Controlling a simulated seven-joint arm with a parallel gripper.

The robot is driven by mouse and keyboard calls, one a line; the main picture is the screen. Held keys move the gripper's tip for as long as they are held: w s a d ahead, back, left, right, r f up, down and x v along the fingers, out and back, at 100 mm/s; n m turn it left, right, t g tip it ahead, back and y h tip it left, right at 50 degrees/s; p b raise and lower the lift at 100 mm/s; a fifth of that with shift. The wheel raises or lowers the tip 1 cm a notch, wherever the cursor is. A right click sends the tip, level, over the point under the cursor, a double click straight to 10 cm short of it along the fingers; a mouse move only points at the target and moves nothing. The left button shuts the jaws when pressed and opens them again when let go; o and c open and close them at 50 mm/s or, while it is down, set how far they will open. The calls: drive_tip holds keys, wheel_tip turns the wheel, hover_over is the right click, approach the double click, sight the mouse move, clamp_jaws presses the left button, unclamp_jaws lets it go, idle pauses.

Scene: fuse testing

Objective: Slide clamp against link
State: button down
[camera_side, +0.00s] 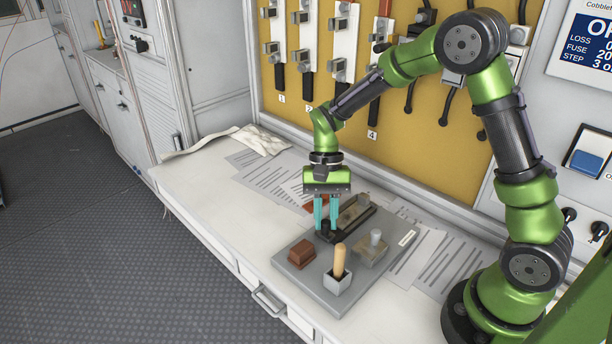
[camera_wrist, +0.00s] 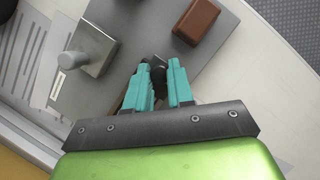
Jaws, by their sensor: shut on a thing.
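My gripper (camera_side: 327,226) points down with its teal fingers at the near left end of a black fixture (camera_side: 357,222) on the grey board. The fingers are shut on a small dark part, which looks like the clamp (camera_side: 326,237); it is mostly hidden. In the wrist view my gripper (camera_wrist: 162,72) shows a narrow gap between the fingers, with a dark rounded part (camera_wrist: 176,74) at the tips. A brownish-grey piece, probably the link (camera_side: 354,210), lies along the fixture to the right of the fingers. I cannot tell whether clamp and link touch.
On the grey board (camera_side: 318,296) stand a brown block (camera_side: 300,254), a grey cup (camera_side: 337,284) with a wooden handle, and a grey block with a peg (camera_side: 372,247). Papers (camera_side: 262,180) lie around the board.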

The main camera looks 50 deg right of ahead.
sight(334, 234)
drive_tip(key=shift+d, duration=1.6)
drive_tip(key=c, duration=1)
unclamp_jaws()
drive_tip(key=shift+a, duration=0.1)
drive_tip(key=v, duration=1.7)
drive_tip(key=s+a+r+n+t, duration=0.1)
drive_tip(key=s+a+t, duration=0.1)
drive_tip(key=s, duration=0.3)
drive_tip(key=s+a+n+t, duration=0.2)
drive_tip(key=s+t, duration=0.3)
drive_tip(key=s, duration=0.1)
drive_tip(key=s+a+r+n+t+h, duration=0.1)
drive_tip(key=s+a+n+t, duration=0.1)
drive_tip(key=s, duration=0.4)
drive_tip(key=shift+r+t, duration=0.35)
drive_tip(key=shift+t, duration=0.35)
